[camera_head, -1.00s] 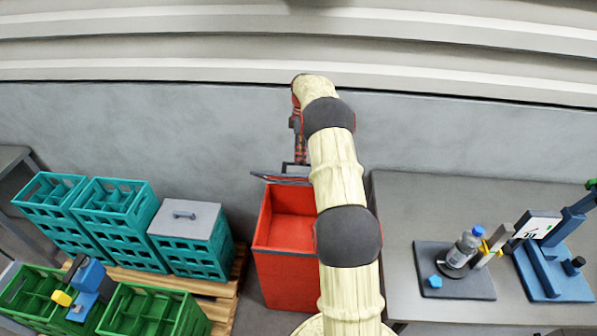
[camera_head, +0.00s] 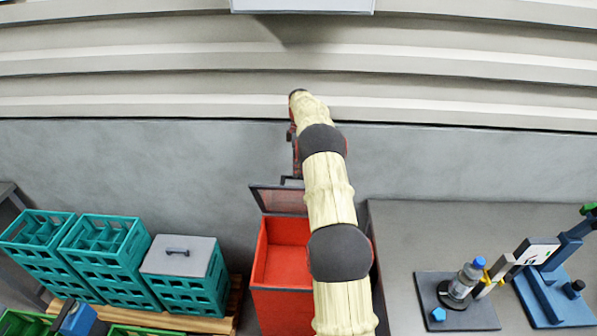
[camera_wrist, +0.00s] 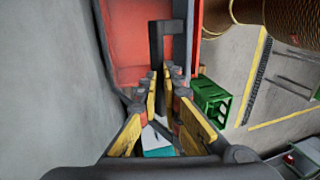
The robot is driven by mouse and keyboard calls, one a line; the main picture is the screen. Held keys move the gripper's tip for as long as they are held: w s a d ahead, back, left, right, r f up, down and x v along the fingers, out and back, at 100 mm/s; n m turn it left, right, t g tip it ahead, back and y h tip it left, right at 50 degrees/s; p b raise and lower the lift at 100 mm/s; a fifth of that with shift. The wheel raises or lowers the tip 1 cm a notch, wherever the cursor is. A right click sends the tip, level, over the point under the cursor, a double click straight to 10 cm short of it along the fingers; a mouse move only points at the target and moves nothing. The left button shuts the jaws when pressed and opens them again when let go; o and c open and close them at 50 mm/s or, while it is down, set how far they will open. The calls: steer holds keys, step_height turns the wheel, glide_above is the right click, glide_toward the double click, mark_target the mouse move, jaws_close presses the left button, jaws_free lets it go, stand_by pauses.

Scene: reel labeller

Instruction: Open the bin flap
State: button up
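The red bin (camera_head: 281,266) stands against the wall, open at the top, with its inside showing. Its dark-framed grey flap (camera_head: 277,200) is raised at the back rim and leans back towards the wall. A dark bracket-shaped flap handle (camera_wrist: 156,50) runs down between my fingertips. My gripper (camera_wrist: 163,80) has yellow-padded fingers close together, apparently shut on this handle; the exact contact is partly hidden. In the head view my arm covers the bin's right side.
Teal crates (camera_head: 107,243) and a lidded one (camera_head: 179,255) stand on a pallet at left. A grey table (camera_head: 410,230) at right holds a bottle (camera_head: 465,278) and a blue labelling device (camera_head: 548,290). The wall is close behind the bin.

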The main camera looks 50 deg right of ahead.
steer(key=o, duration=1)
step_height(320, 180, down, 3)
steer(key=shift+d+f, duration=0.15)
steer(key=shift+f, duration=0.05)
steer(key=shift+c, duration=0.2)
steer(key=shift+r, duration=0.15)
steer(key=shift+c, duration=0.6)
steer(key=shift+w+d+r, duration=0.15)
steer(key=shift+r, duration=0.3)
steer(key=shift+c, duration=0.5)
steer(key=v, duration=0.7)
steer(key=shift+r, duration=0.15)
steer(key=shift+c, duration=0.2)
